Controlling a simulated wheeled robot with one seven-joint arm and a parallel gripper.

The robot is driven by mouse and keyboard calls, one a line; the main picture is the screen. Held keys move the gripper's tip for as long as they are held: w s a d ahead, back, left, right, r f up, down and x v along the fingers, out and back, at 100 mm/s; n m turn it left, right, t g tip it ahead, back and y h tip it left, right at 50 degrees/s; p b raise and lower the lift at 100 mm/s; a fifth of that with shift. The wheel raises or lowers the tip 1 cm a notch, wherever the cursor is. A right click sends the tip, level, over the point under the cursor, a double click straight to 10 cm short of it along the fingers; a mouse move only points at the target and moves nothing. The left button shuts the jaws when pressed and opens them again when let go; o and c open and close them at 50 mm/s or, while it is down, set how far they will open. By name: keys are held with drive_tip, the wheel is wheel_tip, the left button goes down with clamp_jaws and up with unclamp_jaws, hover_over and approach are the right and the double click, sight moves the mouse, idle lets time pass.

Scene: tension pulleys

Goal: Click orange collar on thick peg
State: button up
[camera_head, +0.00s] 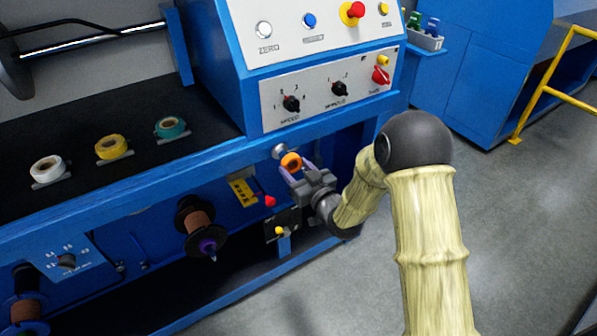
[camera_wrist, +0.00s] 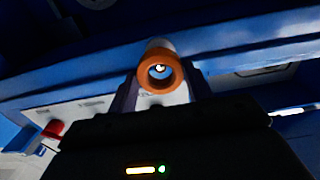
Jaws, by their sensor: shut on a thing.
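The orange collar (camera_head: 291,161) is a short ring with a hole through it, held between the fingertips of my gripper (camera_head: 290,170). In the wrist view the collar (camera_wrist: 160,72) faces me, and my gripper (camera_wrist: 160,88) is shut on its sides. A pale cylinder, likely the thick peg (camera_wrist: 158,44), shows just behind and above the collar, in line with it. A small bright spot shows through the collar's hole. In the head view a round metal end (camera_head: 279,151) sits right beside the collar, under the blue ledge. I cannot tell how far the collar is over the peg.
A brown spool (camera_head: 197,222) on a purple-tipped spindle stands out left of my gripper. A red knob (camera_head: 270,201) and a yellow knob (camera_head: 280,231) are close below it. The control panel (camera_head: 335,88) overhangs above. White, yellow and teal rolls (camera_head: 171,128) lie on the black shelf. Open floor lies right.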

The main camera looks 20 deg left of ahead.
sight(287, 159)
drive_tip(key=shift+w+a, duration=0.2)
drive_tip(key=shift+w+a, duration=0.35)
drive_tip(key=shift+a, duration=0.1)
drive_tip(key=shift+w+a+b, duration=0.25)
drive_tip(key=shift+a+b, duration=0.05)
drive_tip(key=shift+b, duration=0.15)
idle(0.8)
drive_tip(key=shift+w+a, duration=0.45)
drive_tip(key=shift+a, duration=0.1)
drive_tip(key=shift+w+a+r, duration=0.1)
drive_tip(key=shift+w+a, duration=0.15)
drive_tip(key=shift+a, duration=0.05)
idle(0.8)
drive_tip(key=o, duration=1.1)
drive_tip(key=shift+c, duration=0.2)
